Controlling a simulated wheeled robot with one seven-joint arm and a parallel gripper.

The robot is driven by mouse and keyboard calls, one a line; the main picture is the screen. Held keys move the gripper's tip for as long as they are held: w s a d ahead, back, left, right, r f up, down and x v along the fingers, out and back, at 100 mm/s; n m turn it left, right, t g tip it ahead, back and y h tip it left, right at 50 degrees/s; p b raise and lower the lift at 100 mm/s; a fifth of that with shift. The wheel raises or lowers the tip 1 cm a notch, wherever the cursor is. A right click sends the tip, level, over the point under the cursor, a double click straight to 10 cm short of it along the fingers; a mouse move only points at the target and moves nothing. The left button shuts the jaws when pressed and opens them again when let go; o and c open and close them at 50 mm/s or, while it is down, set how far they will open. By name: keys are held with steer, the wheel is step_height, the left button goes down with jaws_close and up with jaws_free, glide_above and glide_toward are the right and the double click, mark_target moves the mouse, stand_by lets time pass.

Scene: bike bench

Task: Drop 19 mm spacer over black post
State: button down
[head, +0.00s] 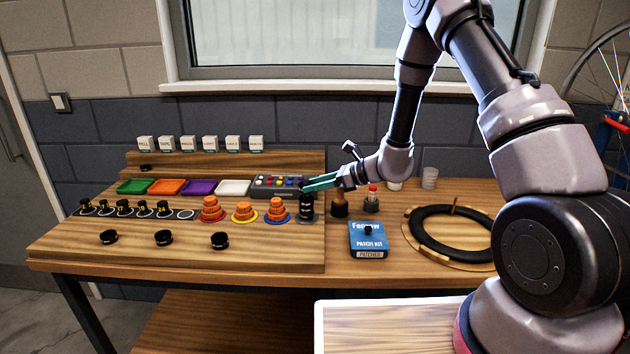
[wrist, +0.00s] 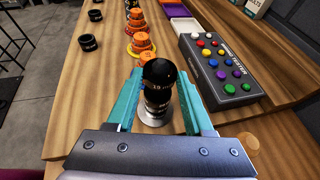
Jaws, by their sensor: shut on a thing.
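The black post (head: 306,207) stands upright on a pale round base at the right end of the row of stacks in the head view. In the wrist view the post carries a stack of black rings (wrist: 158,108) with pale markings. My gripper (head: 305,187) is at the post's top, with its teal fingers reaching in from the right. In the wrist view my gripper (wrist: 159,78) has a finger on each side of a black 19 mm spacer (wrist: 158,87) and is shut on it. A rounded black top shows at the spacer; whether the spacer touches the stack below is unclear.
Orange stacks (head: 276,210) stand close left of the post. A grey button box (head: 277,185) lies just behind. Loose black rings (head: 163,238) lie at the front left. A blue patch kit box (head: 368,240) and a tyre (head: 450,252) are to the right.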

steer(key=shift+f, duration=1.05)
steer(key=shift+f, duration=0.1)
steer(key=shift+c, duration=1)
jaws_free()
steer(key=v, duration=1)
steer(key=shift+d, duration=0.4)
steer(key=shift+s, duration=0.1)
steer(key=shift+r, duration=0.2)
